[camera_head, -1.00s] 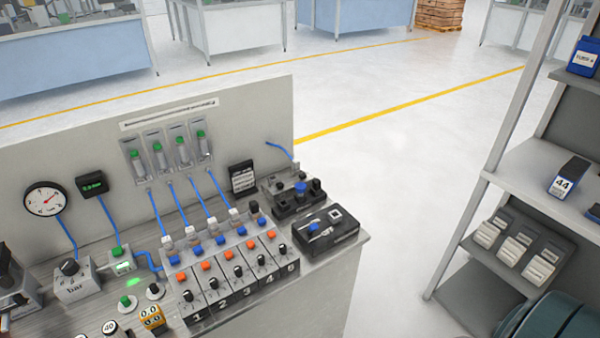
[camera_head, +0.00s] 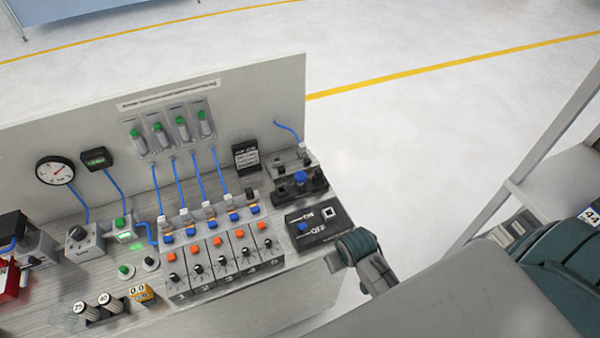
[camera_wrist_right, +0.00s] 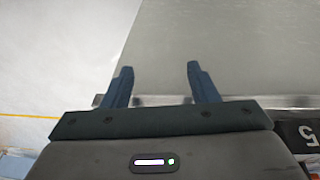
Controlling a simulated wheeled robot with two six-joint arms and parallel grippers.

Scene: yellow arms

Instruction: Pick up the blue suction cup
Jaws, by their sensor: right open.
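A small blue round piece (camera_head: 300,178) stands in a dark holder (camera_head: 290,196) at the bench's back right corner. It looks like the blue suction cup, but is too small to be sure. My right arm comes in from the lower right in the head view, its wrist beside the bench's right front corner, in front of and below the holder. My right gripper (camera_wrist_right: 159,70) is open and empty in the wrist view, its two dark blue fingers apart over a grey surface. The cup does not show there. My left gripper is out of view.
A back panel (camera_head: 270,110) rises behind. A grey shelf (camera_head: 555,165) stands at right; open floor lies between.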

